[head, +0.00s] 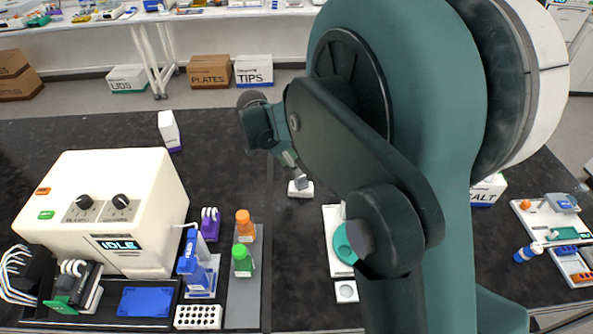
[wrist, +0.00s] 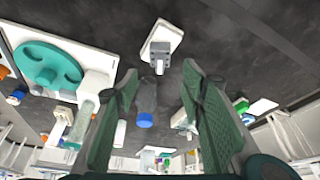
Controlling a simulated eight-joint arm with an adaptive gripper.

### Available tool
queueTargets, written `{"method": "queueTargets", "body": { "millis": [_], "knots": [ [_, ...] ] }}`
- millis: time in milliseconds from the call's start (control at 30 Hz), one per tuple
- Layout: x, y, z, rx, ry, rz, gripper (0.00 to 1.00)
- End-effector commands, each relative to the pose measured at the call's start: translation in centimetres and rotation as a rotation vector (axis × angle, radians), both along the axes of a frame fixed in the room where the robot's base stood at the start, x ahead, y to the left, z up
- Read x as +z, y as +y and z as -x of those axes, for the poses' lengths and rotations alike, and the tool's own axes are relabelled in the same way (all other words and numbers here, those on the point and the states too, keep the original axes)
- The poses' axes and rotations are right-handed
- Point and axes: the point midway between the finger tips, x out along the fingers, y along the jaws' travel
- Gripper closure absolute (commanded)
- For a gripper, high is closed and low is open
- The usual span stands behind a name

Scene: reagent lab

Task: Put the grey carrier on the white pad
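A small white pad (wrist: 168,33) with a grey block-like part (wrist: 160,51) on it lies on the dark bench, beyond my fingertips in the wrist view. The grey part looks like the carrier, and a pale stem sticks out from it. In the head view the white pad (head: 300,191) lies just below my gripper (head: 291,160), with a small grey piece (head: 301,183) at its top. My gripper (wrist: 160,78) is open, its two teal fingers wide apart. A grey-blue cylinder (wrist: 147,103) shows between them near the left finger, not clasped; its distance is unclear.
A white board with a teal round part (head: 345,243) lies right of centre, partly behind my arm. A cream machine reading IDLE (head: 118,245) stands left. Dark bench behind the pad is mostly clear.

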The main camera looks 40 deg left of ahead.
Motion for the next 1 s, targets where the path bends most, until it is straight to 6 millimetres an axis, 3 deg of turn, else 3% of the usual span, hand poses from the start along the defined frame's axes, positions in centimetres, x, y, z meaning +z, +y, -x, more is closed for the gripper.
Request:
{"method": "queueTargets", "body": {
  "millis": [300, 1000],
  "knots": [
    [2.1, 0.3, 0.8, 0.0, 0.0, 0.0, 0.6],
    [2.2, 0.3, 0.8, 0.0, 0.0, 0.0, 0.6]
  ]
}}
